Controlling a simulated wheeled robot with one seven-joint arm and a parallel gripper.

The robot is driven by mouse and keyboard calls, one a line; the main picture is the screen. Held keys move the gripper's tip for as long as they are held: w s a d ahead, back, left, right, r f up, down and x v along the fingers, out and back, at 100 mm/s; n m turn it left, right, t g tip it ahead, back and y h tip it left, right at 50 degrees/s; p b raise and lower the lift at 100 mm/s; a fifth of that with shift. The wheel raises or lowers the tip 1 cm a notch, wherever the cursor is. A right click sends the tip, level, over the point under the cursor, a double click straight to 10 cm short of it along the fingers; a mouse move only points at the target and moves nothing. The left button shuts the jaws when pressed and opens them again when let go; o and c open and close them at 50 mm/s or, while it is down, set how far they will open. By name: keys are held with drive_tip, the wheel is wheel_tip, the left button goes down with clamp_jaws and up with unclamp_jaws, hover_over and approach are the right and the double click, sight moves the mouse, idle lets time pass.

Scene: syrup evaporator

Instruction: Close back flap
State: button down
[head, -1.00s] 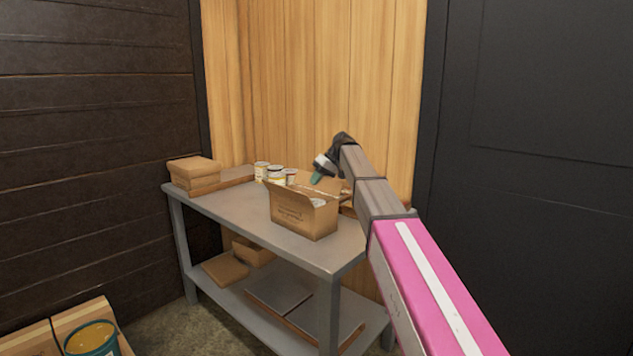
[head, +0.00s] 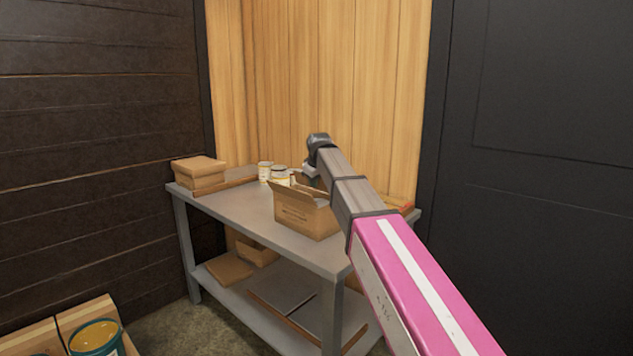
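An open brown cardboard box (head: 304,214) stands on the grey metal table (head: 245,222). A flap on its left side stands up and leans outward. The back flap is mostly hidden behind my arm, and I cannot tell its angle. My arm reaches in from the lower right across the right part of the box. My gripper (head: 311,172) is at the arm's far end, pointing down behind the box's back edge. Its fingers are mostly hidden behind the arm and the box, so I cannot tell whether it is open or shut.
Several cans (head: 279,173) stand just behind the box. The lower shelf (head: 236,287) holds more cardboard. A wooden wall (head: 310,85) rises behind the table. The table's left middle is clear.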

drive_tip(key=shift+s+a+f+n+t+h, duration=0.25)
drive_tip(key=shift+t+h, duration=0.4)
drive_tip(key=shift+t, duration=0.25)
drive_tip(key=shift+s+a+f+n+t+h, duration=0.25)
drive_tip(key=shift+t+h, duration=0.35)
drive_tip(key=shift+t, duration=0.3)
drive_tip(key=shift+s+a+f+n+t+h, duration=0.2)
drive_tip(key=shift+s+n+t+h, duration=0.1)
drive_tip(key=shift+t+h, duration=0.5)
drive_tip(key=c, duration=1.3)
unclamp_jaws()
drive_tip(key=v, duration=1)
drive_tip(key=shift+s, duration=0.45)
